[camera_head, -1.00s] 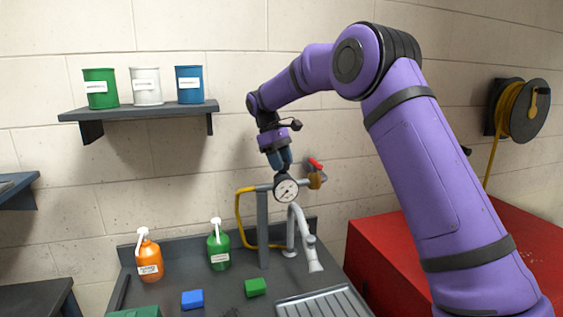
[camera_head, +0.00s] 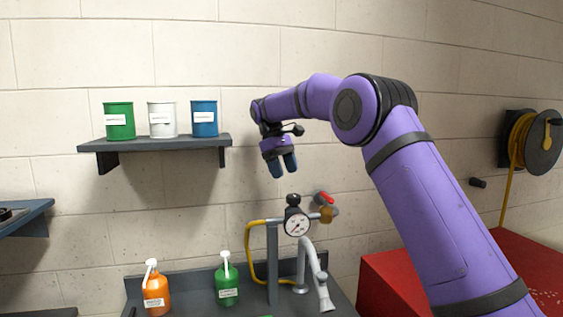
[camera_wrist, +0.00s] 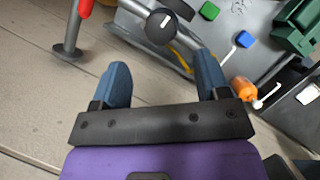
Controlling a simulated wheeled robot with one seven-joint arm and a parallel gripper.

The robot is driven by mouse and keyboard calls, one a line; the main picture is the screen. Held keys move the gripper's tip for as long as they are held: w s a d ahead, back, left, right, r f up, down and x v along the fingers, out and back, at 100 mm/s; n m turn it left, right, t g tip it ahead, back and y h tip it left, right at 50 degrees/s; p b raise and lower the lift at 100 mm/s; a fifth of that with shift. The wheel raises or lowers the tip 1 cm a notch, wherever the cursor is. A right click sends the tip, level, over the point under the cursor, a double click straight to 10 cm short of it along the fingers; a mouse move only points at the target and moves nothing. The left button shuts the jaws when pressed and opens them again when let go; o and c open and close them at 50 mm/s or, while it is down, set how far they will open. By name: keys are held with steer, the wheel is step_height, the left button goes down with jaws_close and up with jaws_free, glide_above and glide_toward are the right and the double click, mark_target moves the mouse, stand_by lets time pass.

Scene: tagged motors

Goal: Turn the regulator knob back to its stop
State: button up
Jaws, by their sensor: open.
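The regulator knob (camera_head: 293,200) is black and sits on top of the regulator, above the round white pressure gauge (camera_head: 297,224). In the wrist view the knob (camera_wrist: 161,26) shows from above with a white mark on its face. My gripper (camera_head: 283,168) points down above the knob, slightly to its left in the head view, with a clear gap between them. Its two blue fingers (camera_wrist: 160,72) are spread and nothing is between them. I cannot tell from the mark whether the knob is at its stop.
A red-handled valve (camera_head: 326,199) is right of the gauge. A yellow hose (camera_head: 249,255) loops left of the post. A green bottle (camera_head: 228,285) and an orange bottle (camera_head: 156,292) stand on the bench. A shelf (camera_head: 160,144) with three cans is on the wall at left.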

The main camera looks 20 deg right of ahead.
steer(key=shift+v, duration=1.35)
steer(key=s+d+r+m+t+y, duration=0.1)
steer(key=s+d+r+m+t, duration=0.2)
steer(key=s, duration=0.8)
steer(key=s+d+r+t, duration=0.1)
steer(key=s+d+r, duration=0.35)
steer(key=s, duration=0.75)
steer(key=s+d+f+m+t+y, duration=0.1)
steer(key=s+f, duration=0.4)
steer(key=s, duration=0.7)
steer(key=s+d+f+m+t, duration=0.1)
steer(key=s+f+m+t, duration=0.2)
steer(key=s, duration=0.9)
step_height(320, 180, down, 3)
steer(key=shift+s+r+m+t+y, duration=0.2)
steer(key=shift+s+m+t+y, duration=0.2)
steer(key=shift+m, duration=0.1)
